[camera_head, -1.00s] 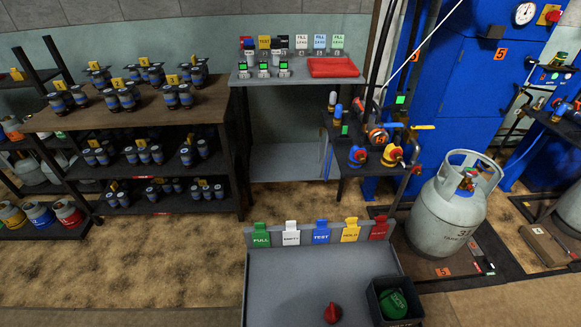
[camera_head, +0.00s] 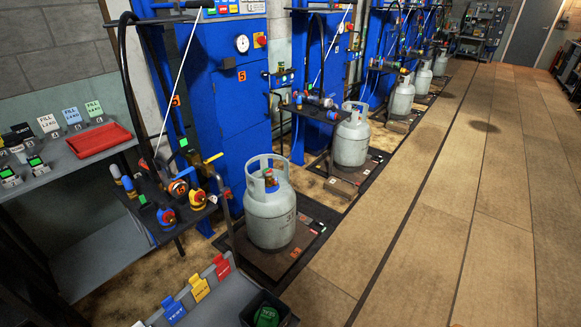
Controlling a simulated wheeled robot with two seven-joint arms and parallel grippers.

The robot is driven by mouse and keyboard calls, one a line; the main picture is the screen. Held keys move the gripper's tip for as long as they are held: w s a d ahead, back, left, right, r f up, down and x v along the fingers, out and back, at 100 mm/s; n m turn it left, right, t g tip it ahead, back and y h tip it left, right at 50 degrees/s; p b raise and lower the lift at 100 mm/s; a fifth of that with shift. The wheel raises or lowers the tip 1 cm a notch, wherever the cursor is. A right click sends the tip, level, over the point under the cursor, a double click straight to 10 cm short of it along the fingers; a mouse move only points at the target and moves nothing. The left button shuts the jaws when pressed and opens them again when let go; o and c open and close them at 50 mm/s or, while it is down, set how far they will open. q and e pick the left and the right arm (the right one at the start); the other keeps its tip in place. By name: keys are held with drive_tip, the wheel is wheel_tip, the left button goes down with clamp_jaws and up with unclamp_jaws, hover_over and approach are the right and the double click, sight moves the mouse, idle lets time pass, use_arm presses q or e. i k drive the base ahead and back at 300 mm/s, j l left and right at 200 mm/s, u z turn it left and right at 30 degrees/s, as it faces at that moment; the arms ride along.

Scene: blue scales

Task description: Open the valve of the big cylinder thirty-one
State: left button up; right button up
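The big grey cylinder (camera_head: 269,218) stands upright on a dark platform beside the blue station marked 5, right of the front bench. Its marking is too small to read for certain now. A collar with openings rings its top, and the small valve (camera_head: 270,178) sits inside it, partly hidden by the collar. I cannot tell whether the valve is open or shut. Neither of my grippers is in view.
A small stand with regulators (camera_head: 168,200) stands just left of the cylinder. The front bench holds coloured tags (camera_head: 199,288) and a dark bin (camera_head: 262,308). More grey cylinders (camera_head: 351,138) line the blue stations behind. The tiled floor (camera_head: 440,210) at right is clear.

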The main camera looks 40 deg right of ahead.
sight(266, 172)
drive_tip(key=z, duration=0.95)
drive_tip(key=l, duration=0.5)
drive_tip(key=i+l, duration=0.15)
drive_tip(key=l, duration=0.2)
drive_tip(key=i+l+u, duration=0.1)
drive_tip(key=l, duration=0.25)
drive_tip(key=i+l, duration=0.15)
drive_tip(key=l, duration=0.2)
drive_tip(key=i+l, duration=0.15)
drive_tip(key=l, duration=0.25)
drive_tip(key=i+l+u, duration=0.1)
drive_tip(key=l, duration=0.25)
drive_tip(key=i+l, duration=0.15)
drive_tip(key=i, duration=0.35)
drive_tip(key=i+l+u, duration=0.1)
drive_tip(key=i, duration=0.35)
drive_tip(key=i+l+u, duration=0.1)
drive_tip(key=i+l, duration=0.15)
drive_tip(key=i, duration=0.6)
drive_tip(key=j+u, duration=0.05)
drive_tip(key=j, duration=0.05)
